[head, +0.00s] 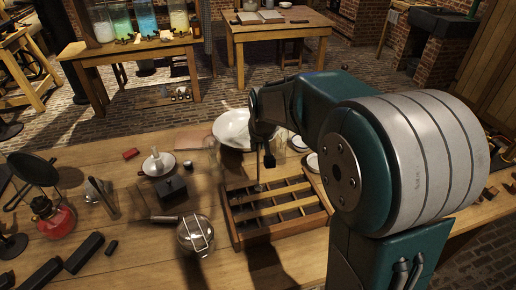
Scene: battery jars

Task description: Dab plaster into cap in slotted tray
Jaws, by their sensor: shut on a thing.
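The slotted wooden tray (234,228) lies on the bench, with several slats running across it. My gripper (264,158) is above the tray's far-left part, shut on a thin tool (258,178) that points down. The tool's lower end is at the far-left slots; I cannot tell whether it touches anything. A cap in the tray is too small and dark to make out. A white bowl (229,127) stands just behind the tray, partly hidden by my gripper. Whether it holds plaster is not clear.
A round glass vessel (194,236) stands left of the tray. A dark block (172,188), a white saucer (159,164) and a red burner (55,217) are farther left. Clear glasses stand near the bowl. The front bench between the black bars and glass vessel is fairly clear.

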